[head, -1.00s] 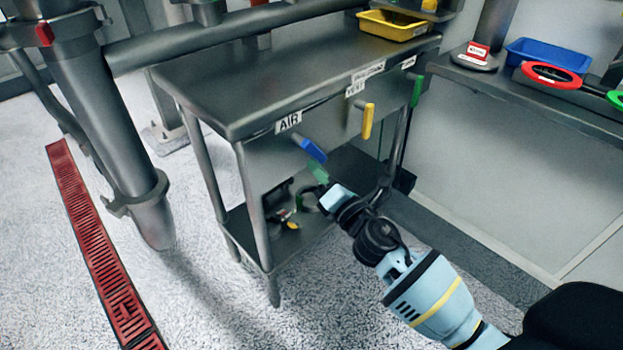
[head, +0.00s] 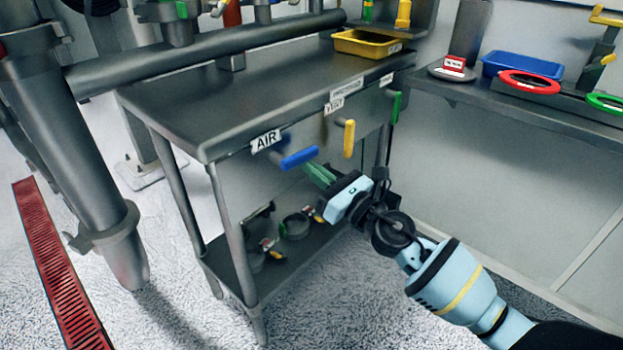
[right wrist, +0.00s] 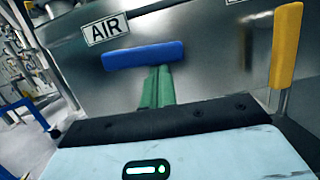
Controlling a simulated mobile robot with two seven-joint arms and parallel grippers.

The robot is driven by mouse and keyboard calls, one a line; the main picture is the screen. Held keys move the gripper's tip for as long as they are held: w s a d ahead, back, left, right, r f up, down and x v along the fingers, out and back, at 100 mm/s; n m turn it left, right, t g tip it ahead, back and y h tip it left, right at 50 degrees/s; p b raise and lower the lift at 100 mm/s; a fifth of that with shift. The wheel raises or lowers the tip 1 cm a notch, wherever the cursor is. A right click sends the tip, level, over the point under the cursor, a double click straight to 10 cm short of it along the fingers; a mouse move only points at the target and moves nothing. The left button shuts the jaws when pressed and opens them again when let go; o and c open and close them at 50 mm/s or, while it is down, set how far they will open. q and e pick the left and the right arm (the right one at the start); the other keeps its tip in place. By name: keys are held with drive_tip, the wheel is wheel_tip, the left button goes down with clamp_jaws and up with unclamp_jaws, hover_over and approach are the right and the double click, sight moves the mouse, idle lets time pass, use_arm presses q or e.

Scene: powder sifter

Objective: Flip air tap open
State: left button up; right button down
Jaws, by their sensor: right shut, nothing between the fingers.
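The air tap is a blue lever (head: 300,158) under the AIR label (head: 265,141) on the front panel of the steel table. It lies nearly level, pointing right in the head view. It also shows as a blue bar (right wrist: 144,55) in the right wrist view. My right gripper (head: 313,170) has green fingers, shut and empty, with their tips just below the lever. In the right wrist view the fingers (right wrist: 158,85) reach up to the lever's lower edge; I cannot tell if they touch it. My left gripper is not in view.
A yellow lever (head: 349,138) under the VENT label and a green lever (head: 396,107) hang upright to the right. A yellow tray (head: 367,43) sits on the table (head: 220,100). Clamps and rings lie on the lower shelf (head: 236,268). A side bench (head: 500,107) is at right.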

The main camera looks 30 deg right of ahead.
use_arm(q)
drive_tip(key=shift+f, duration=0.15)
use_arm(e)
drive_tip(key=shift+d+r+n, duration=0.1)
drive_tip(key=shift+r+n, duration=0.15)
drive_tip(key=shift+n, duration=0.35)
drive_tip(key=shift+y, duration=0.3)
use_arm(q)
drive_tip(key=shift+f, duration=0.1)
